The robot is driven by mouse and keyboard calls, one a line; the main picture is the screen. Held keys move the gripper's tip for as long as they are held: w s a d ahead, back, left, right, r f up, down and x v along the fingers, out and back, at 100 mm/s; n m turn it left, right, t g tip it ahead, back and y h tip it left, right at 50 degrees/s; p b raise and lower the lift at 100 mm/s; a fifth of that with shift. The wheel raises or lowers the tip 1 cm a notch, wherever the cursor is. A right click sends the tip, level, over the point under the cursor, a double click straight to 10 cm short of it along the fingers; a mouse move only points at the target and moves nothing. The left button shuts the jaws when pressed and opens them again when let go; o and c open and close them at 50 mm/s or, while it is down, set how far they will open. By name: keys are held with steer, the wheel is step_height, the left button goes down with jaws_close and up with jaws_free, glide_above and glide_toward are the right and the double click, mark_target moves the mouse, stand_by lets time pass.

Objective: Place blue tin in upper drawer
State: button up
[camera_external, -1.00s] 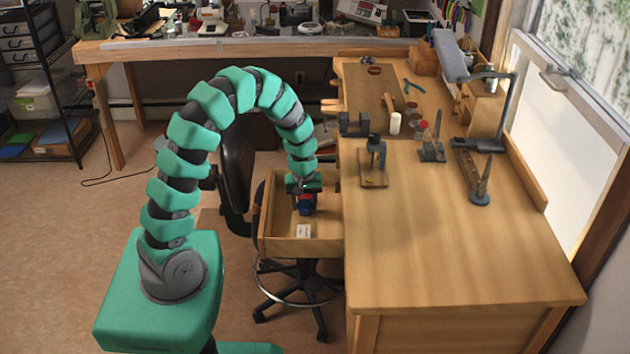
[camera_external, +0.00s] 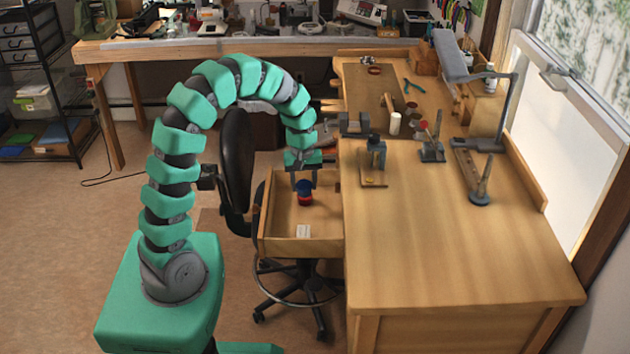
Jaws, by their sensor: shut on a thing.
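The blue tin (camera_external: 304,186) is between the fingertips of my gripper (camera_external: 304,182), over the open drawer (camera_external: 277,218) at the left side of the wooden workbench. My gripper points down and is shut on the blue tin. A red item (camera_external: 305,199) shows directly below the blue tin. I cannot tell whether the two touch or whether the red is part of the tin. The drawer is pulled out to the left, and its floor is partly bare.
A small white item (camera_external: 303,231) lies near the drawer's front corner. The workbench top (camera_external: 450,240) is clear in front. A vise-like stand (camera_external: 374,160) and other tools stand toward the back. A black chair (camera_external: 238,160) stands left of and under the drawer.

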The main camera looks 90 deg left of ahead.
mark_target(303, 188)
steer(key=shift+d+f+n+h+b, duration=0.3)
steer(key=shift+d+f+h+b, duration=0.3)
steer(key=shift+f+b, duration=0.4)
steer(key=shift+d+f+h+b, duration=0.1)
steer(key=shift+d+h+b, duration=0.2)
steer(key=shift+d+b, duration=0.25)
steer(key=shift+a+f+b, duration=0.1)
steer(key=shift+f+b, duration=1.8)
steer(key=shift+f, duration=1.3)
steer(key=shift+f, duration=0.5)
steer(key=o, duration=1.1)
steer(key=shift+o, duration=0.2)
